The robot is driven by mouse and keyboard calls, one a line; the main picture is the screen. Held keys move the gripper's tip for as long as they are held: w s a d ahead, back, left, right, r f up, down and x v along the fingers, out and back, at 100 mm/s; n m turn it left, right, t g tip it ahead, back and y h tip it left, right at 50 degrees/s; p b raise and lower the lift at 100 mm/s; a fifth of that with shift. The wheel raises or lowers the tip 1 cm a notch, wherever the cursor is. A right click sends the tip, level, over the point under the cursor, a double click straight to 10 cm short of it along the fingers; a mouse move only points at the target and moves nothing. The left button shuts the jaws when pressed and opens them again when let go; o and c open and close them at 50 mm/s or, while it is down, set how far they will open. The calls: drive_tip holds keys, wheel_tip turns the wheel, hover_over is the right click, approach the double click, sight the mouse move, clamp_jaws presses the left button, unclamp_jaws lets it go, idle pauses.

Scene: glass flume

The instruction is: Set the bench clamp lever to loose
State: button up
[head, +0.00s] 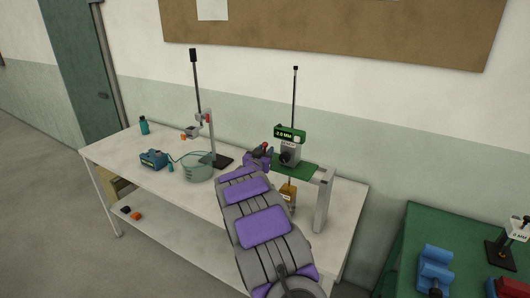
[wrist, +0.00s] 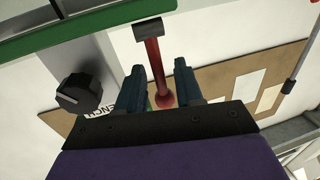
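A red lever (wrist: 154,62) with a dark block at its top end and a red ball at its lower end shows in the wrist view. My gripper (wrist: 160,78) is open, with one dark finger on each side of the lever and a gap visible on both sides. Whether the lever lies fully between the fingertips or behind them is hard to tell. A black knob (wrist: 79,94) sits to the left, beside a partly hidden label ending in "ENCH". In the head view my gripper (head: 264,151) is at the left of the grey gauge unit (head: 291,149), and my arm hides part of the bench.
The gauge unit has a green display (head: 290,134) and stands by a green plate (head: 300,170) on the white bench (head: 175,189). A glass vessel (head: 198,172), a blue box (head: 153,159) and a teal bottle (head: 144,125) stand left. A green table (head: 400,262) is at right.

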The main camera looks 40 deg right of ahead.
drive_tip(key=shift+w+d+r, duration=0.15)
drive_tip(key=shift+w, duration=0.05)
clamp_jaws()
idle(0.4)
